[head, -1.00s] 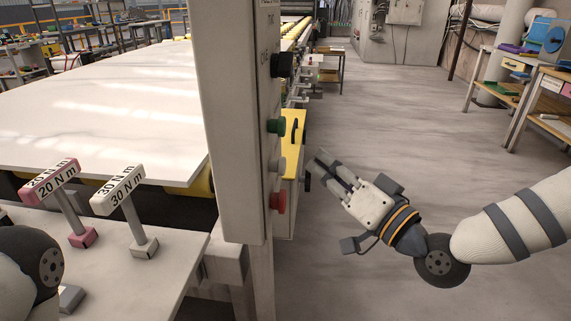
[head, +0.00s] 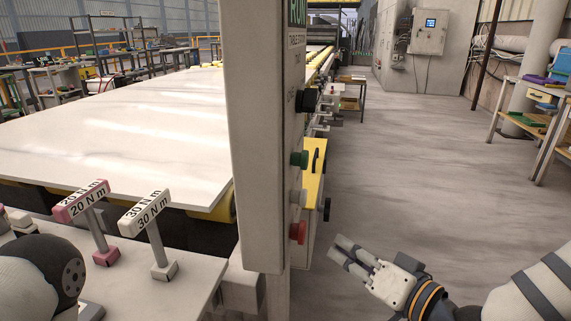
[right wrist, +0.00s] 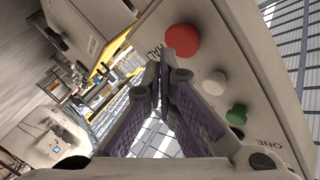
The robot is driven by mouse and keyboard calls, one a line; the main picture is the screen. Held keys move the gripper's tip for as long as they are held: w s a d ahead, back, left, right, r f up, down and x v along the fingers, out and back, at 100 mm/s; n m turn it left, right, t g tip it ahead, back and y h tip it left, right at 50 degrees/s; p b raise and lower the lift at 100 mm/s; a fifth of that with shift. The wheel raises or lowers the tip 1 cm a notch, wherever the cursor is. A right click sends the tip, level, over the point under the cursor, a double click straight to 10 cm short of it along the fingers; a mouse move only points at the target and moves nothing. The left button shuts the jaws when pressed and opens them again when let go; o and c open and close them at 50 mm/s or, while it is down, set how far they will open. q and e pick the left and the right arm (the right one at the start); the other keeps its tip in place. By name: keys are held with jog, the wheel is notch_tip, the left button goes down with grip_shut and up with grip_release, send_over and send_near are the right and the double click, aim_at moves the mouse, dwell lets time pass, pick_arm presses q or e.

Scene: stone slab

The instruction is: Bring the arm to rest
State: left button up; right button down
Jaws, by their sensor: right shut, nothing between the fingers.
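My right gripper (head: 345,252) is at the lower middle right of the head view, to the right of the control post (head: 258,140) and apart from it. Its fingers are shut and empty. In the right wrist view the closed fingertips (right wrist: 163,80) show in front of the post's panel, with the red button (right wrist: 181,40) just beyond them. In the head view the red button (head: 298,232) is left of the gripper. Part of my left arm shows at the lower left; its gripper is not visible.
A yellow box (head: 315,185) stands behind.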

jog(key=s+a+f+g+h, duration=0.1)
jog(key=s+f+g+h, duration=0.2)
jog(key=s+f+g, duration=1.1)
pick_arm(q)
jog(key=shift+w+r+p, duration=0.35)
jog(key=shift+w+r, duration=0.15)
pick_arm(e)
jog(key=s+d+f+h, duration=0.2)
jog(key=s+d+f, duration=0.1)
jog(key=s, duration=0.5)
jog(key=s+d+f+n+g+h, duration=0.1)
jog(key=s+d+f+h, duration=0.1)
jog(key=s, duration=0.7)
jog(key=s+d+f+g+h, duration=0.1)
jog(key=s+d+f, duration=0.3)
jog(key=s, duration=0.5)
jog(key=shift+s+d+f+h, duration=0.2)
jog(key=shift+f+h, duration=0.2)
jog(key=shift+f, duration=0.45)
jog(key=shift+w, duration=0.1)
